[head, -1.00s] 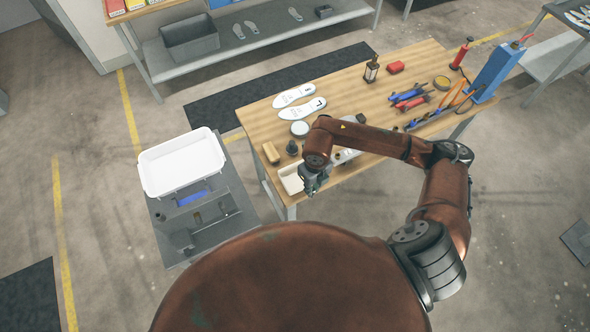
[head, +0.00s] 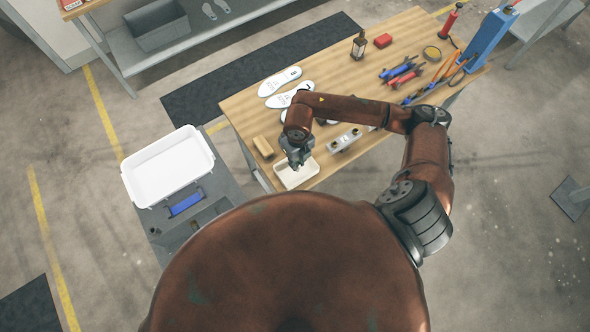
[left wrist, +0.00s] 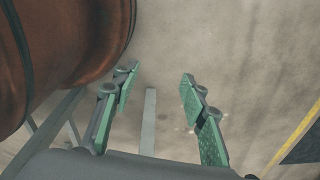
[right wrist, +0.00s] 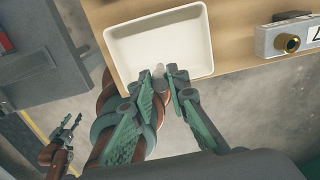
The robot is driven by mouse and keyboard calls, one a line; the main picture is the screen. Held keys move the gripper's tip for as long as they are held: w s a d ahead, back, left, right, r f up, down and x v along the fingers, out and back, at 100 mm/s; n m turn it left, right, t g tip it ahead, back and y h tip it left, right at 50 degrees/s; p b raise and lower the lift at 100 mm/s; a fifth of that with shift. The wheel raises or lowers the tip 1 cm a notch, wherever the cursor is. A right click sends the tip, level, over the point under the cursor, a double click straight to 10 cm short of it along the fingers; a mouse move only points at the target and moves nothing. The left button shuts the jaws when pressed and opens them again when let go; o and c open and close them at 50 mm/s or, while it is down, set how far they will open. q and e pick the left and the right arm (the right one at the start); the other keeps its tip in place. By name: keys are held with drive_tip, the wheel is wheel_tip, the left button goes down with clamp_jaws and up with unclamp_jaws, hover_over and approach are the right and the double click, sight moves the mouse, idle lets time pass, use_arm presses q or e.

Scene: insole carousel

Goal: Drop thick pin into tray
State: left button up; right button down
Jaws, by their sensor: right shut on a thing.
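A small cream tray (head: 296,181) lies at the front left corner of the wooden table. It also shows in the right wrist view (right wrist: 160,22). My right gripper (head: 297,163) is above the tray's back part in the head view. My left gripper (left wrist: 158,80) is open and empty over the floor. It also shows at the lower left of the right wrist view (right wrist: 70,130).
A large white bin (head: 168,168) stands on a grey stand at the left. A tan block (head: 263,146) lies left of the tray. A metal fixture with brass knobs (head: 345,139) is right of it. White insoles (head: 279,82) and tools lie further back.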

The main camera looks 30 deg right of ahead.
drive_tip(key=shift+f, duration=0.75)
drive_tip(key=shift+f+b, duration=0.25)
drive_tip(key=shift+b, duration=0.15)
drive_tip(key=shift+f, duration=0.2)
drive_tip(key=c, duration=2.2)
unclamp_jaws()
drive_tip(key=shift+s, duration=0.1)
drive_tip(key=shift+c, duration=0.2)
drive_tip(key=o, duration=0.4)
use_arm(q)
drive_tip(key=shift+w+d+f, duration=0.1)
drive_tip(key=shift+w+f, duration=0.5)
drive_tip(key=shift+w, duration=0.15)
use_arm(e)
drive_tip(key=shift+o, duration=0.2)
drive_tip(key=shift+r, duration=0.3)
use_arm(q)
drive_tip(key=shift+w, duration=0.2)
use_arm(e)
wheel_tip(320, 180, up, 12)
drive_tip(key=shift+f, duration=0.25)
